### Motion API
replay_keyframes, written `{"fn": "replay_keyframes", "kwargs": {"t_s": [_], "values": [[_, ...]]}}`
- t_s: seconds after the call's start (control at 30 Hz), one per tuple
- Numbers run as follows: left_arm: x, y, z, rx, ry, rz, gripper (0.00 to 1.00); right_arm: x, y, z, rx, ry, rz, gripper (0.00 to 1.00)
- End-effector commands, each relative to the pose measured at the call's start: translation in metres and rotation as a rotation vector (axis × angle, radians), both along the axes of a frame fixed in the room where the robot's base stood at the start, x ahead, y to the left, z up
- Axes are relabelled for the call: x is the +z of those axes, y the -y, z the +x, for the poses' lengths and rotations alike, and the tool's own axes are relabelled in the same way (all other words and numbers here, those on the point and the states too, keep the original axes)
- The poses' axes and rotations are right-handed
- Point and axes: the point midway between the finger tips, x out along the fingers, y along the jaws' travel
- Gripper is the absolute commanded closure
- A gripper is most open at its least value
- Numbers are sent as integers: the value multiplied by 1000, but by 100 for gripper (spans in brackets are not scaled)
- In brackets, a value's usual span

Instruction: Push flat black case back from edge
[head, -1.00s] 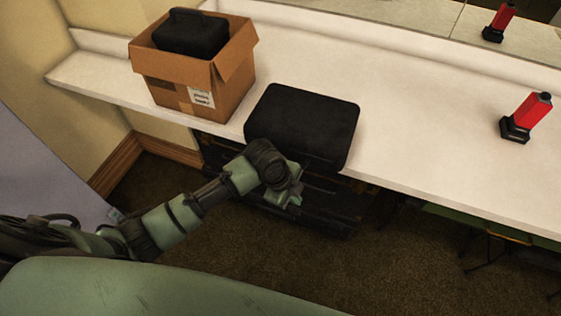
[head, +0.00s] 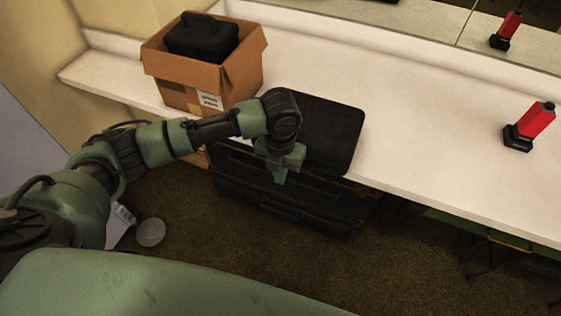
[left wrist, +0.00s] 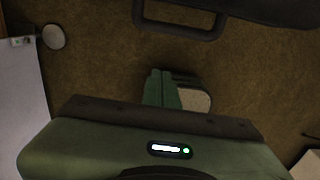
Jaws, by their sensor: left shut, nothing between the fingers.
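The flat black case (head: 334,130) lies on the white counter, its near side at or slightly over the front edge. My left arm hides its left part in the head view. My left gripper (head: 279,176) is shut and empty, pointing down in front of the counter edge by the case's near left side. I cannot tell whether it touches the case. In the left wrist view its closed green fingers (left wrist: 162,88) show above the carpet. My right gripper is not in view.
A cardboard box (head: 190,85) holding a black case (head: 202,38) stands left of the flat case. A red and black tool (head: 530,127) stands at the right, seen also in the mirror. Black cases (head: 290,205) sit below the counter. The counter behind the flat case is clear.

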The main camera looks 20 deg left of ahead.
Motion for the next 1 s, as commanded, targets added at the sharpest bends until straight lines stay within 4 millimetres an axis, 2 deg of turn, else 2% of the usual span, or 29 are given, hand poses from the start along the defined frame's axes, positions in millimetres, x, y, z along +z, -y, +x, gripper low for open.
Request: {"fn": "replay_keyframes", "kwargs": {"t_s": [0.1, 0.2, 0.4, 1.0], "values": [[-26, 0, -1, 3, -5, 0, 100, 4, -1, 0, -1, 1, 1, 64], [-23, 1, 17, 4, 2, -1, 100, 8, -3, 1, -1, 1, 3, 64], [-25, 1, 36, 2, 2, 0, 100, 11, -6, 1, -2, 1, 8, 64], [-23, 1, 40, 2, 2, 0, 100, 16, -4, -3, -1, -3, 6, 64]]}}
